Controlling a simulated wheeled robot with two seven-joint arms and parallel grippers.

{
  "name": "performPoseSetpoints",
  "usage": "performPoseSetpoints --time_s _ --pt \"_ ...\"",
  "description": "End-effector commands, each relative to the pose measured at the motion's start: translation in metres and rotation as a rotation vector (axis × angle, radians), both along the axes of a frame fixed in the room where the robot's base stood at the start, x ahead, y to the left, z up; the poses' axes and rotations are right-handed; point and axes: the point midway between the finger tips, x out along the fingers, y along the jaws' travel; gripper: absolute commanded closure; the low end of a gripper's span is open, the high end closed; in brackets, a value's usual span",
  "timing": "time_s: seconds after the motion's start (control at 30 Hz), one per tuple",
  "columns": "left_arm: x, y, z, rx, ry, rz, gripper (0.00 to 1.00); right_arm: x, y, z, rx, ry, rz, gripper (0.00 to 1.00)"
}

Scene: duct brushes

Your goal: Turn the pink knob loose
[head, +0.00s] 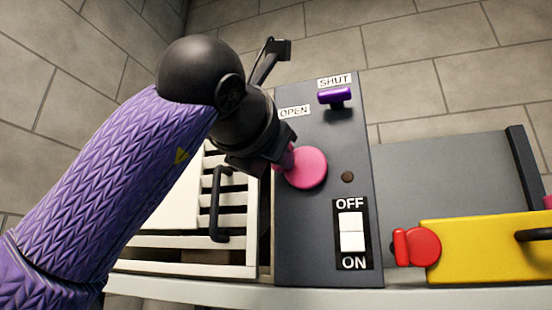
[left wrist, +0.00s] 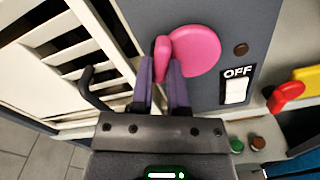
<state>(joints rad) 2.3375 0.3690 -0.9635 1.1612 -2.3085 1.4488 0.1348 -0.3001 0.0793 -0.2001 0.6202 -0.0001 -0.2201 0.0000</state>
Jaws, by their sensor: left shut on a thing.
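The pink knob (head: 307,168) is a round disc with a raised grip on the front of a dark grey panel (head: 309,232). My left gripper (head: 284,158) reaches it from the left in the head view and hides part of it. In the left wrist view the knob (left wrist: 195,52) is at top centre, and the fingers of my left gripper (left wrist: 166,72) are shut on its raised grip (left wrist: 161,58). My right gripper is in neither view.
An OFF/ON switch (head: 352,233) is below the knob. A white slatted grille (head: 232,194) with a black handle (head: 217,205) stands left. A yellow box (head: 490,252) with a red knob (head: 416,247) is at right.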

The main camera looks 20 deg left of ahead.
Motion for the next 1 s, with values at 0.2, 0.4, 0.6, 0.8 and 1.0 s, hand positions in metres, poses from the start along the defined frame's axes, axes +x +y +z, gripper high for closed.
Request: performPoseSetpoints --time_s 0.2,0.4,0.6,0.8,1.0 --pt "0.0006 -0.0010 -0.0025 -0.178 0.010 0.001 1.00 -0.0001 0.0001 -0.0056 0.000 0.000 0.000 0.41" --pt "0.0004 -0.0017 -0.0023 -0.306 0.015 0.001 1.00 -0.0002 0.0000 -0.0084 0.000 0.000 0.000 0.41" --pt "0.0004 -0.0019 -0.0020 -0.391 0.017 0.001 1.00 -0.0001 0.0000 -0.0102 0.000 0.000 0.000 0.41" --pt "0.0004 -0.0020 -0.0019 -0.431 0.020 0.001 1.00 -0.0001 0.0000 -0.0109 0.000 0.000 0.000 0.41" --pt "0.0005 -0.0020 -0.0017 -0.442 0.020 0.001 1.00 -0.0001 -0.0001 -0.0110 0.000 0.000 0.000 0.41"
